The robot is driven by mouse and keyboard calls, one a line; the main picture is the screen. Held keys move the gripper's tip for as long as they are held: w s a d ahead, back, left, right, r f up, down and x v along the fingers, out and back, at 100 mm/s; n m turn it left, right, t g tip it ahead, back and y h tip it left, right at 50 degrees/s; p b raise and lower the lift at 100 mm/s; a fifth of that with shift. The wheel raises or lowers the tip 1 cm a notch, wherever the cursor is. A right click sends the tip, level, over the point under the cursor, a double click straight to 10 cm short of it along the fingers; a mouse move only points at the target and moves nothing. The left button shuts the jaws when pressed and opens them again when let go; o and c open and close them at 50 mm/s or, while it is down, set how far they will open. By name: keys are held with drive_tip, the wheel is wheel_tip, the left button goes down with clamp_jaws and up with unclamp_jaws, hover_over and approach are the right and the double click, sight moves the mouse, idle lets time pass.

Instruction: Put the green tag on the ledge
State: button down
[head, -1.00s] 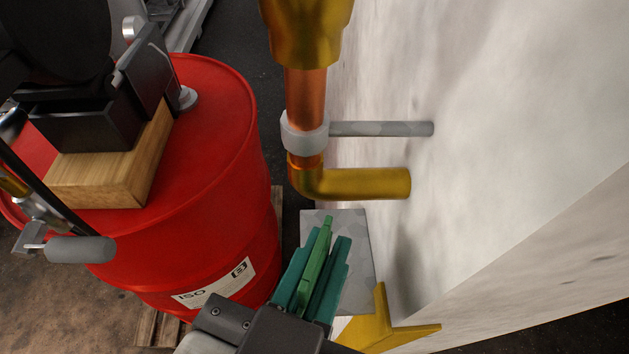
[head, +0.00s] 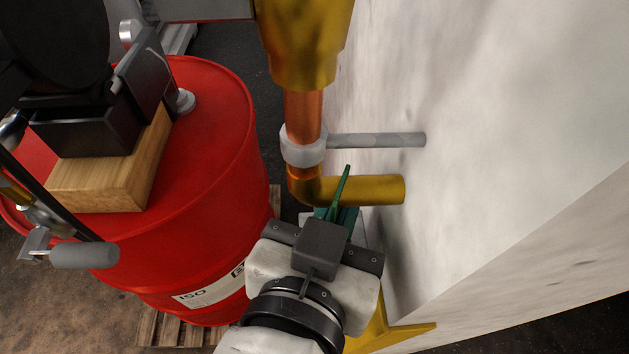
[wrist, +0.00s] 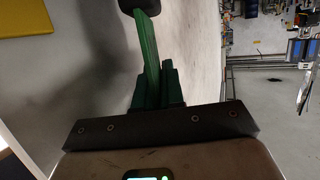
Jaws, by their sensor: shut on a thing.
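My gripper (head: 338,212) has dark green fingers and is shut on the green tag (head: 343,185), a thin strip that sticks out past the fingertips. In the wrist view the tag (wrist: 149,55) rises from between the fingers (wrist: 158,92), its far end against a dark rounded thing. In the head view the tag overlaps the brass pipe elbow; I cannot tell whether they touch. The grey plate by the wall, which looks like the ledge (head: 306,217), is mostly hidden behind my gripper.
A copper and brass pipe (head: 303,115) with a white collar and a grey rod (head: 375,140) stands close by the pale wall (head: 500,120). A yellow bracket (head: 400,334) is low on the right. A red drum (head: 215,170) carrying a wooden block (head: 110,180) stands left.

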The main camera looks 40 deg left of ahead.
drive_tip(key=shift+f, duration=0.1)
drive_tip(key=shift+f, duration=0.15)
drive_tip(key=c, duration=1.2)
unclamp_jaws()
drive_tip(key=shift+c, duration=0.2)
